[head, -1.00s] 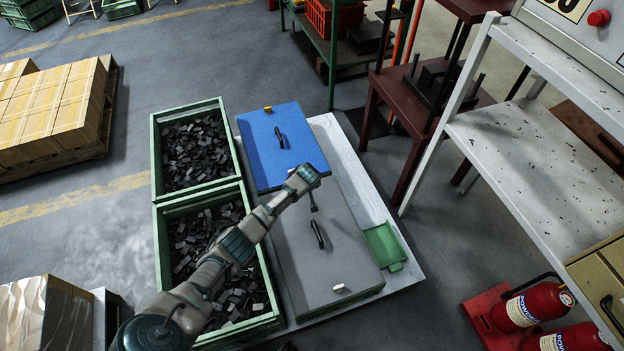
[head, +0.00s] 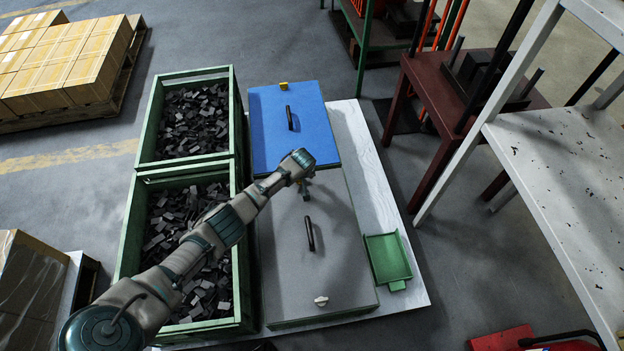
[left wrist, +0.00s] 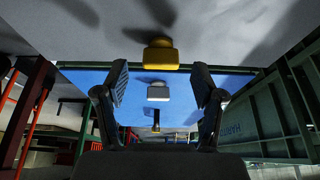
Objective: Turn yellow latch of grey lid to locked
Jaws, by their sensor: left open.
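The grey lid (head: 285,265) lies nearest me, with a black handle (head: 309,233) and a white latch (head: 321,301) at its near edge. A yellow latch (left wrist: 160,55) on the grey lid shows in the left wrist view, close to the seam with the blue lid; my arm hides it in the head view. My left gripper (head: 306,195) is over the far end of the grey lid, pointing down. In the left wrist view its fingers (left wrist: 162,92) are apart and empty, with the yellow latch between their lines and no visible contact. My right gripper is not in view.
The blue lid (head: 270,125) lies beyond, with its own yellow latch (head: 283,86) and a white latch (left wrist: 158,92). Green bins (head: 236,250) of dark parts stand left. A green tray (head: 388,258) lies right, a white shelf (head: 560,150) beyond it.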

